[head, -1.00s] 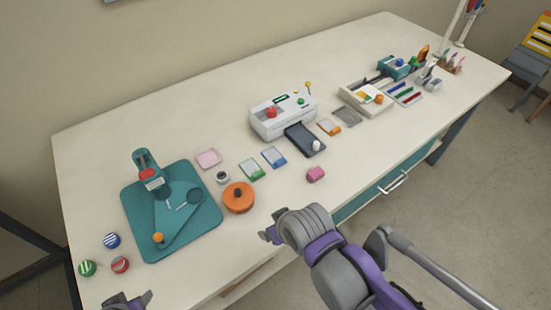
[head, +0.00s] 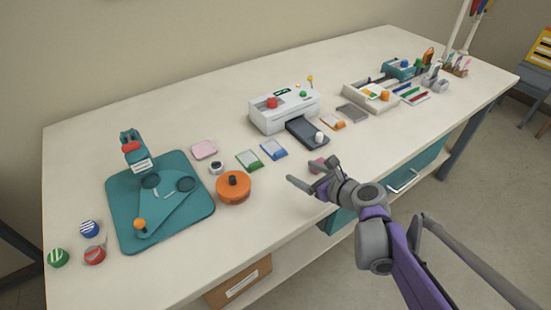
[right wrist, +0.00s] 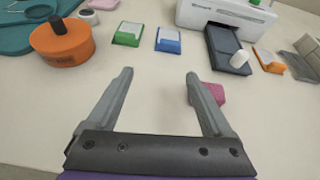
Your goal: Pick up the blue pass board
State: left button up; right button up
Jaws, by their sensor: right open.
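The blue pass board (head: 273,150) lies flat on the table, a small blue-edged card with a pale top. It also shows in the right wrist view (right wrist: 168,40), beyond my fingertips and a little right of the middle between them. My right gripper (head: 304,177) is open and empty over the table's front part, on the near side of the board and apart from it. In the right wrist view, its two fingers (right wrist: 160,80) are spread wide. My left gripper is not in view.
A green board (head: 248,160) lies left of the blue one. The orange round pot (head: 234,188) is farther left. The white laminator (head: 284,109) with its dark tray (head: 305,133) stands behind right. A pink block (head: 317,165) sits beside my right gripper.

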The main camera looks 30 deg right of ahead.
jog(key=m+b, duration=0.1)
send_near(281, 155)
jog(key=shift+w+a+f, duration=0.25)
jog(key=shift+w+f, duration=0.1)
jog(key=shift+f, duration=0.3)
jog(key=x, duration=0.4)
jog(key=b+x, duration=0.1)
jog(key=x, duration=0.1)
jog(key=shift+w+d+r, duration=0.2)
jog(key=shift+w+d, duration=0.05)
jog(key=shift+w, duration=0.05)
jog(key=c, duration=1.1)
